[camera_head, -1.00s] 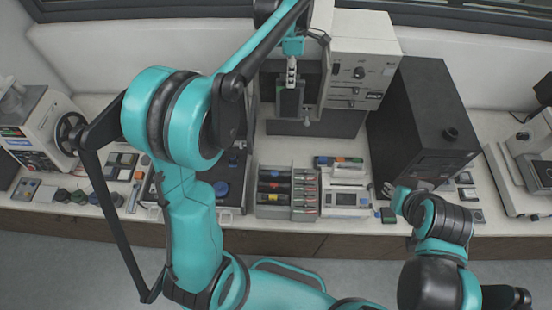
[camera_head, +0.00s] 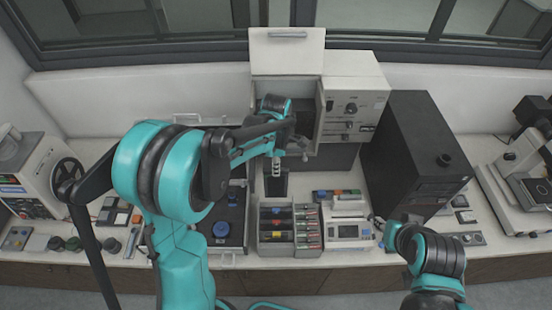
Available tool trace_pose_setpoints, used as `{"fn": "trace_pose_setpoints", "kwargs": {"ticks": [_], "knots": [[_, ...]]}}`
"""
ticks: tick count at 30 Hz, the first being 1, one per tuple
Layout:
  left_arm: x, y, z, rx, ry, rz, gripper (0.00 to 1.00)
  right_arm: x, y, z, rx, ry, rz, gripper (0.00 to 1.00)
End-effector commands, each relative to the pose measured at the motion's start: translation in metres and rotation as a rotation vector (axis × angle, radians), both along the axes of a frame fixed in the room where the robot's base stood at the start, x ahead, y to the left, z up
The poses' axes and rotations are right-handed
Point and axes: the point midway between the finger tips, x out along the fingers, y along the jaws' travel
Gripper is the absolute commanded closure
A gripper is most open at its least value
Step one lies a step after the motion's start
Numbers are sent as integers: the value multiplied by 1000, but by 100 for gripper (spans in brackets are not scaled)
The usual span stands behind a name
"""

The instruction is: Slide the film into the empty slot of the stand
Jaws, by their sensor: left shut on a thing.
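My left gripper (camera_head: 277,166) points down in front of the white cabinet, shut on a dark, flat, upright piece that looks like the film (camera_head: 276,187). The film hangs just behind the grey slotted holder, apart from it as far as I can tell. This holder, probably the stand (camera_head: 275,248), has dark slots with red, yellow and other coloured marks. Which slot is empty is too small to tell. My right gripper (camera_head: 379,223) is low at the right by the small white device; its fingers are too small to read.
The white cabinet (camera_head: 354,107) has its front flap (camera_head: 287,52) raised above a dark opening. A tall black box (camera_head: 414,150) stands to its right. A small white device with a screen (camera_head: 348,232) sits right of the holder. A dark tray with a blue knob (camera_head: 221,230) is at the left.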

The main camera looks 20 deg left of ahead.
Motion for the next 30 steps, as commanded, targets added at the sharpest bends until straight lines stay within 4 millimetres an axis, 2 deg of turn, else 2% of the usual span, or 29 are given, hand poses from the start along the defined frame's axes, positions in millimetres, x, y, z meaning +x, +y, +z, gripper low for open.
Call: {"fn": "trace_pose_setpoints", "kwargs": {"ticks": [6, 20, 30], "knots": [[0, 0, -19, 0, 0, 0, 100, 0, 0, -13, 0, 0, 0, 67], [0, 0, -23, 0, 0, 0, 100, 0, 0, -15, 0, 0, 0, 67], [0, 0, -47, 0, 0, 0, 100, 0, 0, -37, 0, 0, 0, 67]]}}
